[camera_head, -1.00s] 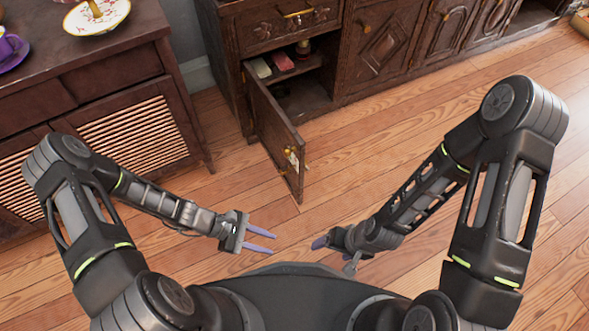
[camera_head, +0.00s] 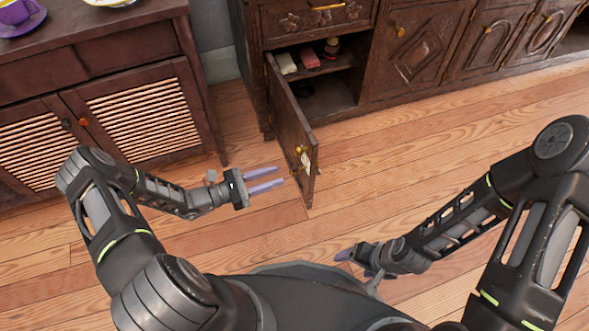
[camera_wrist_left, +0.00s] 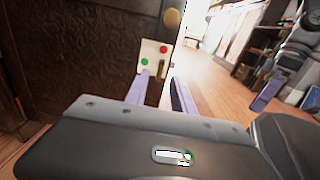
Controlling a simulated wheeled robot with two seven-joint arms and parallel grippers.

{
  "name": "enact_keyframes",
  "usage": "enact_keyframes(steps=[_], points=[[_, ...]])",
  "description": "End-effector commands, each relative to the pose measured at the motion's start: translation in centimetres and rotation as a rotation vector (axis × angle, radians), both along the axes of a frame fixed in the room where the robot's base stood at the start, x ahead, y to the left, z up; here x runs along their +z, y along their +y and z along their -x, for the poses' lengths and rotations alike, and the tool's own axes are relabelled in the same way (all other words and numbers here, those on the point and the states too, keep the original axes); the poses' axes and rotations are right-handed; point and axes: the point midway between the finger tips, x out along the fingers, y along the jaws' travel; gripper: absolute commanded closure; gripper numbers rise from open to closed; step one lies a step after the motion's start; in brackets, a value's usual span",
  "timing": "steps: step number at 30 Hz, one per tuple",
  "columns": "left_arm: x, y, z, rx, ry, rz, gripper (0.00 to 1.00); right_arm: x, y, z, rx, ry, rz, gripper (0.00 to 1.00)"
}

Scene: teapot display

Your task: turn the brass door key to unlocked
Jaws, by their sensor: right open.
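The brass key shows in the left wrist view (camera_wrist_left: 162,68), upright on a pale lock plate (camera_wrist_left: 151,52) with a red dot at upper right and a green dot at left. The plate also shows on the edge of the open cabinet door in the head view (camera_head: 306,160); the key is too small to make out there. My left gripper (camera_head: 281,176) is open and empty, its fingers pointing at the door just short of the plate. In the left wrist view the fingertips (camera_wrist_left: 160,79) are just below the plate. My right gripper (camera_head: 341,255) is open and low at the front.
A brass knob (camera_wrist_left: 172,18) sits above the plate. The dark door (camera_head: 288,125) stands swung out from its cabinet, whose shelf holds small items. A sideboard (camera_head: 120,100) with slatted doors stands left. Wooden floor (camera_head: 400,160) is free to the right of the door.

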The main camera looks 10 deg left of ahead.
Motion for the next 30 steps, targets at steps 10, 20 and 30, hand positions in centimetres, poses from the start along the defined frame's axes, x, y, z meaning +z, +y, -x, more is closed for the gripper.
enact_keyframes(steps=[10,20,30], points=[[-0.2,-4.4,-2.8,-0.003,0.0,0.001,0.7,-1.1,-0.2,-0.2,-0.006,-0.004,0.004,0.24],[0.0,-5.8,-3.9,-0.001,0.001,-0.001,0.7,-1.3,-0.2,-0.3,-0.007,-0.006,0.004,0.24],[0.0,-5.8,-3.9,-0.001,0.001,-0.001,0.86,-1.3,-0.2,-0.3,-0.006,-0.007,0.004,0.24]])
